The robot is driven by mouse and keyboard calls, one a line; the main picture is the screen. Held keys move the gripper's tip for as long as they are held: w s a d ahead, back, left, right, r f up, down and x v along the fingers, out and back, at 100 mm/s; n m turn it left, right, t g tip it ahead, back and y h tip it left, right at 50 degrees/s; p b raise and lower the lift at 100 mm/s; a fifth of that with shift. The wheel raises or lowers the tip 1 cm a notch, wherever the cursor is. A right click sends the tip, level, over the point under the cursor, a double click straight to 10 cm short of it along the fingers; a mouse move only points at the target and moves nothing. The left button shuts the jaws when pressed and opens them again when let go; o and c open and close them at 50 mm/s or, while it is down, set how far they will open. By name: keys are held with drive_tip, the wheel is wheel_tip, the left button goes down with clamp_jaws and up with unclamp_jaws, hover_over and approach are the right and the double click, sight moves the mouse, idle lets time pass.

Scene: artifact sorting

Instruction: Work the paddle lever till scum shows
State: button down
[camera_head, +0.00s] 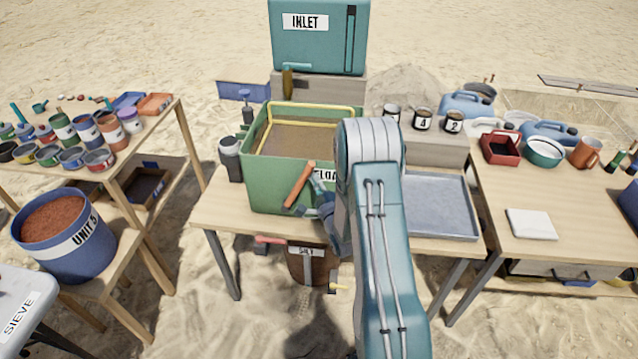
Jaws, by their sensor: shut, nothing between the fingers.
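A green flotation tank (262,188) stands on the middle table, with brownish content inside and a yellow bar frame (308,107) at its top. Its front label is partly hidden by my arm. An orange paddle lever (299,185) slants across the tank's front right side. My gripper (322,192) is at the lever's right, close to it and mostly hidden behind my own arm; I cannot tell whether it touches the lever. It is shut with nothing in it. I see no clear scum on the content from here.
A teal INLET tank (318,40) stands behind. A grey tray (440,208) lies right of my arm. A bucket (308,265) marked SILT sits below the table. The left table (160,125) holds several cans; the right table (490,200) holds basins and a white block (531,224).

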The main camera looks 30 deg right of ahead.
sight(305, 173)
drive_tip(key=shift+r, duration=0.1)
drive_tip(key=shift+w+a+r+n+g+y, duration=0.25)
drive_tip(key=shift+w+a+r+n, duration=0.15)
drive_tip(key=shift+a+n, duration=0.15)
drive_tip(key=shift+w+a+r+n+g+y, duration=0.15)
drive_tip(key=shift+w+a+r+n+g, duration=0.15)
drive_tip(key=shift+a+n, duration=0.2)
drive_tip(key=w+a+n+g, duration=0.1)
drive_tip(key=w+a, duration=0.1)
drive_tip(key=w+a+r+n+g, duration=0.1)
drive_tip(key=w+a+n, duration=0.1)
drive_tip(key=a, duration=0.1)
drive_tip(key=w+a+n+g, duration=0.1)
drive_tip(key=w+a+n, duration=0.1)
drive_tip(key=a, duration=0.1)
drive_tip(key=shift+a+r+g, duration=0.15)
drive_tip(key=shift+a+g, duration=0.05)
drive_tip(key=shift+g, duration=0.05)
drive_tip(key=shift+w+a+f, duration=0.25)
drive_tip(key=shift+w+a, duration=0.4)
drive_tip(key=shift+a, duration=0.05)
